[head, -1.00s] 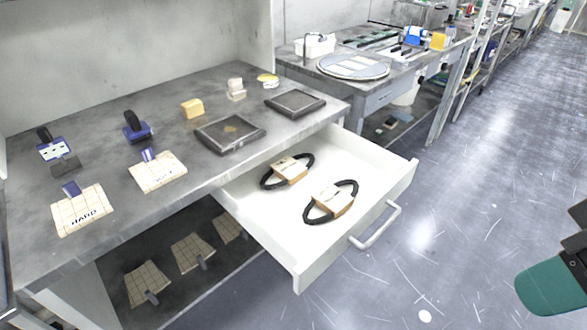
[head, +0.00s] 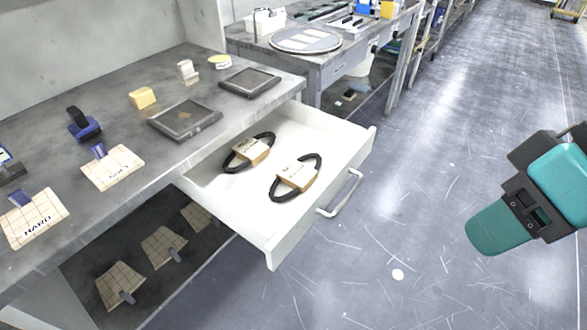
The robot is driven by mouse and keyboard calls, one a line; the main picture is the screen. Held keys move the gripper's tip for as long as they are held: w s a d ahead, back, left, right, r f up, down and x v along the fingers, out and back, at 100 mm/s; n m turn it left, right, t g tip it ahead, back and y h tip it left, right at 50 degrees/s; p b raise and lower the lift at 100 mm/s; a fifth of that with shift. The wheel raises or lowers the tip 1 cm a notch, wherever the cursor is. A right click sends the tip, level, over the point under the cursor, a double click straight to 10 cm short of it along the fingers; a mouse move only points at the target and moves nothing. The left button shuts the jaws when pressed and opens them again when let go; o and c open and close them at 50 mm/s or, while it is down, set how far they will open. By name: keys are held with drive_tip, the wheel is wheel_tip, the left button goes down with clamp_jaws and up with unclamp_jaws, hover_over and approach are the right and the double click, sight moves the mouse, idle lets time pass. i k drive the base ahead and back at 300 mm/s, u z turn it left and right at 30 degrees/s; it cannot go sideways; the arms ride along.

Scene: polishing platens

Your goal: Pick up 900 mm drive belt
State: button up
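Two black drive belts lie in the open white drawer (head: 262,222), each a loop with a tan cardboard sleeve around its middle. One belt (head: 229,162) is at the back left of the drawer. The other belt (head: 277,192) is nearer the drawer's front and handle. The print on the sleeves is too small to read, so I cannot tell which is the 900 mm one. Part of my arm, teal and dark grey, shows at the right over the floor, well apart from the drawer. My gripper's fingertips do not show.
The grey bench top (head: 135,115) above the drawer holds pads, dark square plates (head: 185,119), a yellow block (head: 143,97) and blue-handled tools. The drawer's handle (head: 343,195) sticks out toward the open floor (head: 400,220). Several tiled pads lie on a shelf below.

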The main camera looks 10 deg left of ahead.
sight(252, 152)
drive_tip(key=u, duration=0.55)
drive_tip(key=k, duration=0.6)
drive_tip(key=u, duration=1.2)
drive_tip(key=i, duration=1.45)
drive_tip(key=z, duration=0.3)
